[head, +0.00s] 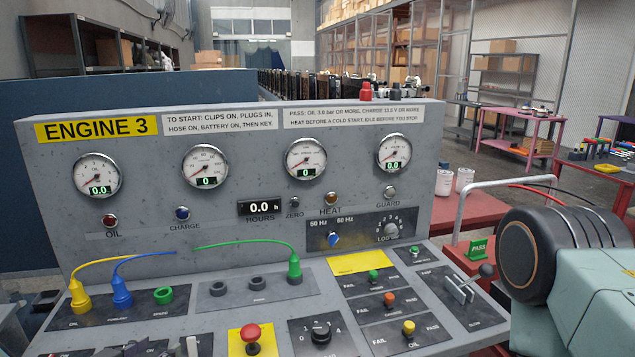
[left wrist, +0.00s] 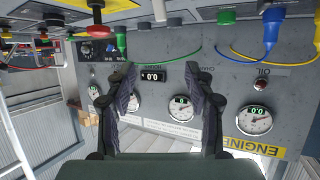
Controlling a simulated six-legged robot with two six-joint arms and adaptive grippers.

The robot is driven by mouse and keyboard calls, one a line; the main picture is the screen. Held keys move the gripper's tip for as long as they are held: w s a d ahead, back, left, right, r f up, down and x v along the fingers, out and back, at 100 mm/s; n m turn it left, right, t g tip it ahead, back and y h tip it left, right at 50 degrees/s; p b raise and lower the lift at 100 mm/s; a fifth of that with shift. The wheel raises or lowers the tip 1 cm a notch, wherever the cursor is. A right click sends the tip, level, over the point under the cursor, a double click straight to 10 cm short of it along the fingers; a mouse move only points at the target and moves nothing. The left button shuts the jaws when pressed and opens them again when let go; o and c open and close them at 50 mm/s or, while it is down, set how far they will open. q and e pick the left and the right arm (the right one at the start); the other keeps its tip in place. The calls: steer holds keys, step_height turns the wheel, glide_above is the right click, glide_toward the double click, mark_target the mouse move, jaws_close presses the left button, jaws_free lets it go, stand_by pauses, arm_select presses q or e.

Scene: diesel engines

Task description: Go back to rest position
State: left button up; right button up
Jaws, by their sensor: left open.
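My left gripper (left wrist: 163,88) is open in the left wrist view, its two dark fingers spread apart with nothing between them. It faces the grey Engine 3 console (head: 300,125), which appears upside down in that view. In the head view only dark parts at the lower left edge show, and I cannot make out the fingers there. My right gripper is not in view.
The console has gauges, a yellow plug (head: 79,297), a blue plug (head: 121,293), a green plug (head: 294,267) and a red button (head: 252,334). A lever (head: 462,290) stands at its right. A pink table (head: 516,122) and shelves (head: 100,45) stand behind.

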arm_select(q)
steer(key=s+d+f+g+b, duration=0.2)
steer(key=s+f+g+b, duration=0.2)
steer(key=s+f, duration=0.6)
steer(key=s+d+f+n+g+y+b, duration=0.1)
steer(key=s+d+f+g+b, duration=0.2)
steer(key=s+f, duration=0.8)
steer(key=s+d+f+n+g+y+b, duration=0.1)
steer(key=s+d+f+g+b, duration=0.1)
steer(key=s+f+g+b, duration=0.4)
steer(key=s+f+b, duration=0.3)
steer(key=s+f, duration=0.2)
steer(key=f, duration=0.2)
steer(key=shift+s+d, duration=0.15)
steer(key=shift+s, duration=0.05)
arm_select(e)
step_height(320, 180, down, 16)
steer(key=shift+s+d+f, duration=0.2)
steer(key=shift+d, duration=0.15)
arm_select(q)
steer(key=shift+f, duration=0.15)
